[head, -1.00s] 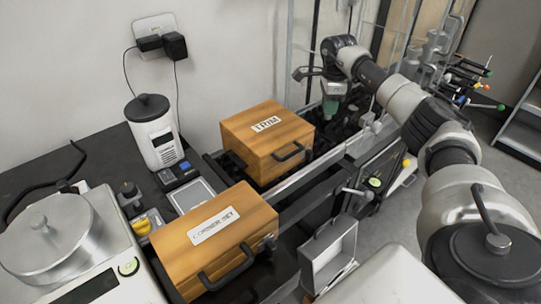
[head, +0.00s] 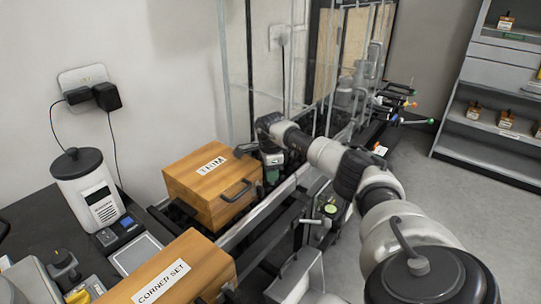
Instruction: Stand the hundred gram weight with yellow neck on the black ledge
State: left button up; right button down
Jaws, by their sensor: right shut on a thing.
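My right gripper (head: 272,176) is beside the right end of the TRIM box, near the metal rail. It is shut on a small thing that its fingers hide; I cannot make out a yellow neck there. A dark-knobbed grey piece (head: 63,266) stands at the lower left, with a yellow-topped piece (head: 77,296) in front of it; I cannot tell whether either is a hundred gram weight. Black structure (head: 186,213) shows beside the TRIM box, but I cannot tell whether it is the black ledge. My left gripper is not in view.
The wooden TRIM box (head: 212,184) stands behind the wooden CORNER SET box (head: 178,274). A white canister (head: 88,190) is at the left. Clear panels and posts stand behind. A shelf unit (head: 478,133) holds several small labelled items.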

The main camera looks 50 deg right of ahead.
jog(key=shift+f, duration=0.2)
jog(key=c, duration=1.5)
grip_release()
jog(key=o, duration=0.5)
jog(key=shift+r, duration=0.1)
